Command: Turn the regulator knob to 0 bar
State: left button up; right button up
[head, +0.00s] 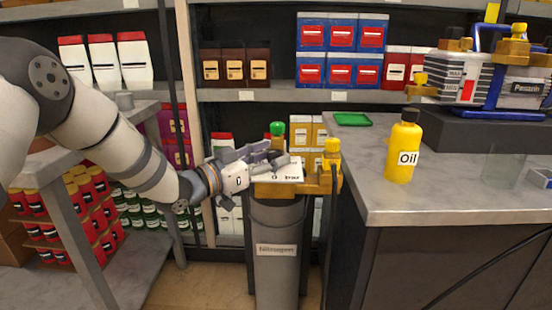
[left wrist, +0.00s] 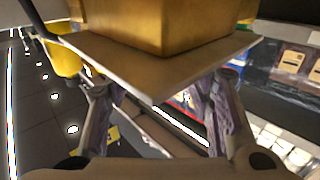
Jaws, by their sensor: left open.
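A gold regulator (head: 325,180) sits on top of the grey nitrogen cylinder (head: 276,270). It has a green knob (head: 277,129) on top, a yellow knob (head: 332,146) at its right, and a white plate (head: 290,175) whose text is partly covered. My left gripper (head: 272,157) is open at the regulator's left, over the plate and just below the green knob in the head view. In the left wrist view the open fingers (left wrist: 162,100) lie on either side of the plate's corner (left wrist: 155,88), with the gold body (left wrist: 160,25) beyond. Contact cannot be told. My right gripper is out of view.
A workbench (head: 440,200) at the right holds a yellow oil bottle (head: 404,150), a glass beaker (head: 503,165) and a pump (head: 480,80). Shelves with boxes stand behind. A grey table (head: 60,165) is at the left, under my arm.

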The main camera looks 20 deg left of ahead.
pick_arm(q)
jog(key=shift+x, duration=0.95)
grip_shut()
